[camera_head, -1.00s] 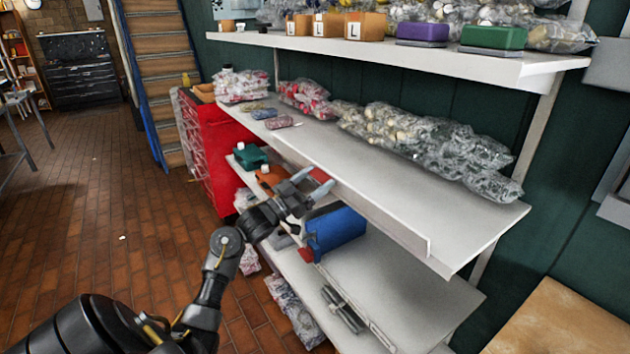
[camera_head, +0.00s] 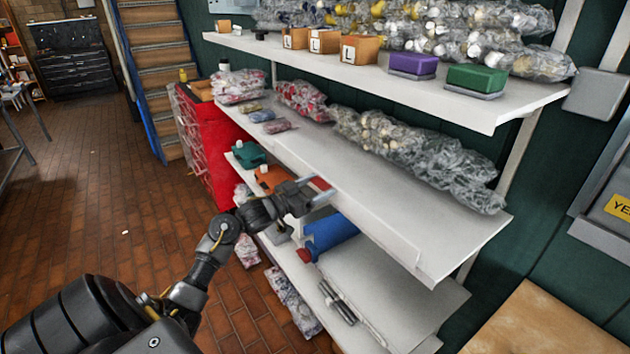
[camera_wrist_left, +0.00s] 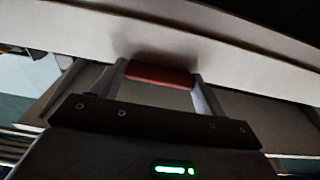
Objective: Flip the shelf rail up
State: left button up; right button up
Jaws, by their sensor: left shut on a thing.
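The shelf rail (camera_head: 378,230) is a pale strip along the front edge of the middle shelf. Its red grip (camera_head: 319,184) shows at my left gripper (camera_head: 312,193). In the left wrist view the red grip (camera_wrist_left: 160,75) lies crosswise between the two fingers of my left gripper (camera_wrist_left: 160,82), just under a long pale edge. My left gripper is shut on this grip. The rail's exact tilt is hard to tell, and my gripper hides part of it. My right gripper is not in view.
The middle shelf (camera_head: 440,225) holds bagged parts (camera_head: 410,150) toward its back; its front right is bare. Below, a blue container (camera_head: 330,232) stands close to my gripper on the lower shelf (camera_head: 405,300). A red cabinet (camera_head: 205,150) stands at the left.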

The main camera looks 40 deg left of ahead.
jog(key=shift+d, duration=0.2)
pick_arm(q)
jog(key=o, duration=1)
jog(key=shift+a, duration=0.1)
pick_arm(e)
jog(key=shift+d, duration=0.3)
pick_arm(q)
jog(key=b+v, duration=0.2)
jog(key=v, duration=0.9)
jog(key=shift+b, duration=0.4)
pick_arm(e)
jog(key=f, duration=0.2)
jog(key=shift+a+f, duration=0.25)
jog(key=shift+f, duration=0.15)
pick_arm(q)
jog(key=shift+w, duration=0.1)
